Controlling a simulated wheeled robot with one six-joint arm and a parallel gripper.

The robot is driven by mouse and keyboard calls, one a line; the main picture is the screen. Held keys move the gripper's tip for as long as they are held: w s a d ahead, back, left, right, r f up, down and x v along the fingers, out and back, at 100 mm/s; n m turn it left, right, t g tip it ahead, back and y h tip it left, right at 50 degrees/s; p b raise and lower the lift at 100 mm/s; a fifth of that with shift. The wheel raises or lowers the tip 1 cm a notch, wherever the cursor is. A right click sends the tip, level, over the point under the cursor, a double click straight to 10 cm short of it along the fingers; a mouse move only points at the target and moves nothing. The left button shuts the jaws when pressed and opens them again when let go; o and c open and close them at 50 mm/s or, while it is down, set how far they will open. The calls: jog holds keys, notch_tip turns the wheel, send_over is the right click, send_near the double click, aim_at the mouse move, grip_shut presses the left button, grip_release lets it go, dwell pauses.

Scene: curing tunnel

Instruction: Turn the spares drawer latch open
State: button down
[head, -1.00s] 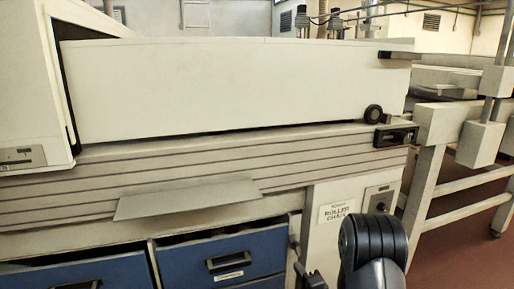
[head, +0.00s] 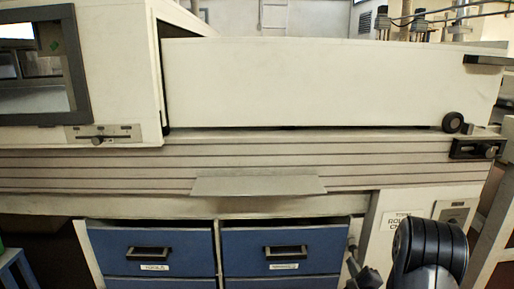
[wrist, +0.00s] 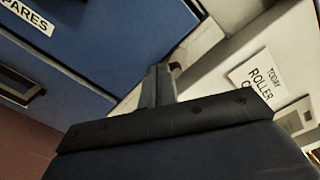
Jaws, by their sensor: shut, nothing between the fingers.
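The spares drawer (head: 282,247) is blue with a dark handle. In the wrist view its blue front (wrist: 105,45) fills the upper left, with a white label (wrist: 28,16) reading "PARES", cut off at the edge. My gripper (wrist: 160,85) is shut and empty, close to the drawer's right end; it also shows at the bottom of the head view (head: 360,276). A small dark part, possibly the latch (head: 352,248), is on the pale post beside the drawer. The gripper partly hides this area in the wrist view, so I cannot tell contact or the latch's turn.
Another blue drawer (head: 150,250) is on the left. A pale panel with a "ROLLER" sign (wrist: 262,72) stands just right of my gripper. A metal ledge (head: 258,186) juts out above the drawers. A long white housing (head: 310,85) runs above.

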jog(key=w, duration=0.4)
jog(key=shift+b, duration=0.3)
jog(key=shift+d+f, duration=0.25)
jog(key=shift+d, duration=0.25)
dwell(0.7)
jog(key=shift+w+d+r+b, duration=0.15)
jog(key=shift+r+b, duration=0.15)
jog(key=shift+b, duration=0.25)
dwell(0.4)
dwell(0.3)
jog(key=s, duration=0.6)
jog(key=shift+a+r, duration=0.2)
jog(key=shift+s, duration=0.1)
